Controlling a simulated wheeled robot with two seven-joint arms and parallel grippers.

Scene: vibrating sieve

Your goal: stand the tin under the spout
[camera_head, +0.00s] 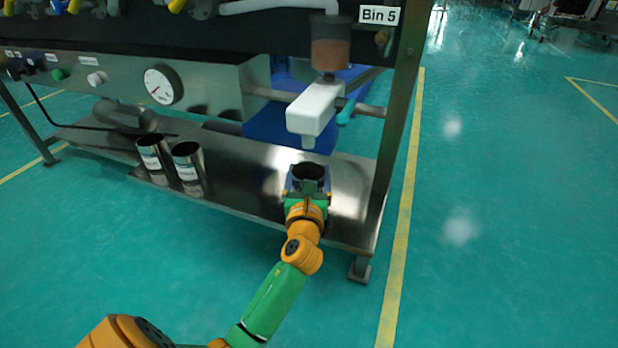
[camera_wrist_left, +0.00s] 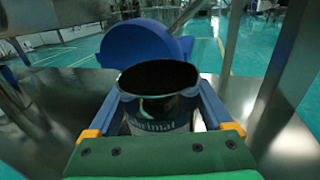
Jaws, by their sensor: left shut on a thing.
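A dark-mouthed metal tin (camera_head: 309,171) is upright at the shelf's right part, below the white spout (camera_head: 313,108). My left gripper (camera_head: 308,181) is shut around this tin from the front, with the arm reaching in from the bottom left. In the left wrist view the tin (camera_wrist_left: 158,80) sits between the two blue fingers, its open top facing up and a label partly showing. The spout's short nozzle points down just above the tin in the head view. I cannot tell whether the tin's base touches the shelf. My right gripper is out of view.
Two labelled tins (camera_head: 187,167) (camera_head: 154,158) stand on the steel shelf (camera_head: 240,175) to the left. A frame post (camera_head: 401,125) rises at right. A gauge (camera_head: 162,85) and knobs line the panel. A blue rounded body (camera_wrist_left: 145,42) is behind the tin.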

